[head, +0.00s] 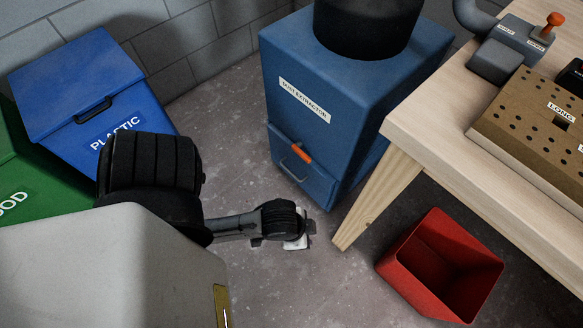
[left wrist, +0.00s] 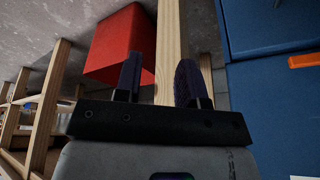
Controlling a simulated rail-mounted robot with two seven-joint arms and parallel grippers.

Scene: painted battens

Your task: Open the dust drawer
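The blue dust extractor (head: 375,85) stands on the floor beside the workbench. Its dust drawer (head: 318,188) is the low front panel and looks closed. The drawer has a grey bar handle (head: 291,172), with an orange latch (head: 301,153) just above it. My left gripper (head: 308,236) is low in front of the drawer, apart from it. In the left wrist view its two dark fingers (left wrist: 160,78) are spread with nothing between them. The blue extractor (left wrist: 270,100) and the orange latch (left wrist: 303,61) show at the right of that view. My right gripper is in neither view.
The wooden bench (head: 440,105) has a leg (head: 372,200) close to the drawer's right side; it lies behind my fingers in the wrist view. A red open bin (head: 405,265) stands under the bench. Blue plastic (head: 60,75) and green (head: 40,190) bins are at left.

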